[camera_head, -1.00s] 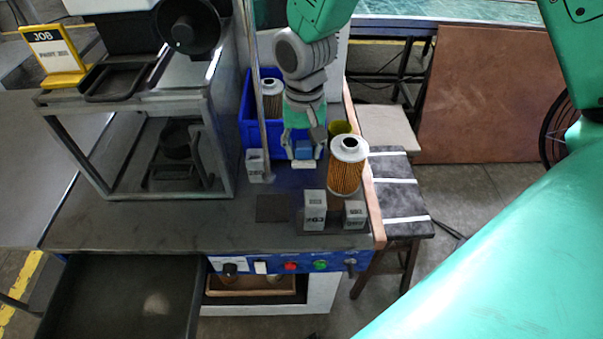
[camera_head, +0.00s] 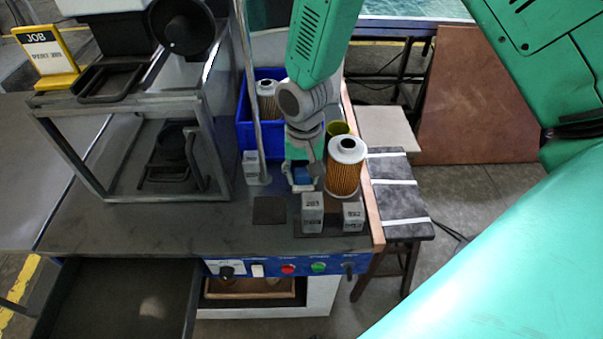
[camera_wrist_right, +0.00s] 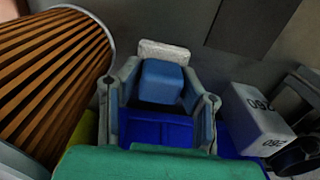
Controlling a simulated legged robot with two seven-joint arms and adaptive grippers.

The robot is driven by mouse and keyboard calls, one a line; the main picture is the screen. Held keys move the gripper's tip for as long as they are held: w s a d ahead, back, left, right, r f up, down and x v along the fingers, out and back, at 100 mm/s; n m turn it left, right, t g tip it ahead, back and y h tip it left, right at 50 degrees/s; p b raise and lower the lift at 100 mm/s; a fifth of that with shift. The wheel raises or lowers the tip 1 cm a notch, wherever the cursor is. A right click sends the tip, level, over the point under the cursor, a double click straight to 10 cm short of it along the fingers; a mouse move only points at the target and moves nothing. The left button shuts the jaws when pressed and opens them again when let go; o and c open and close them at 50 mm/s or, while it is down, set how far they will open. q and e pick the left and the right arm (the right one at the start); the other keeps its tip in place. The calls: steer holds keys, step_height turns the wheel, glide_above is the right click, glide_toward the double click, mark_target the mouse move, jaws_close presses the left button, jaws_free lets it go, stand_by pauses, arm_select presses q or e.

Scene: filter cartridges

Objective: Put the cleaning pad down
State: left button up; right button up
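The cleaning pad is a blue block with a pale grey-white pad at its base. It (camera_head: 303,175) is in the middle of the bench in the head view and at the centre of the wrist view (camera_wrist_right: 160,82). My right gripper (camera_head: 302,180) points down over it. In the wrist view the fingers of the right gripper (camera_wrist_right: 160,88) lie along both sides of the blue block and appear closed on it. The pale base sticks out beyond the fingertips. Whether the base touches the bench cannot be told. My left gripper is not in view.
An orange pleated filter cartridge (camera_head: 344,170) stands close to the right of the gripper. Grey labelled blocks (camera_head: 312,213) stand in front. A dark square mat (camera_head: 269,210) lies front left, bare. A blue bin (camera_head: 246,135) with another cartridge (camera_head: 267,100) and a metal post (camera_head: 249,90) are behind.

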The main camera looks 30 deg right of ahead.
mark_target(303, 171)
steer(key=shift+d+f, duration=0.1)
steer(key=shift+d, duration=0.05)
steer(key=shift+r, duration=0.35)
step_height(303, 171, up, 12)
steer(key=p, duration=0.1)
steer(key=shift+f, duration=0.15)
stand_by(0.5)
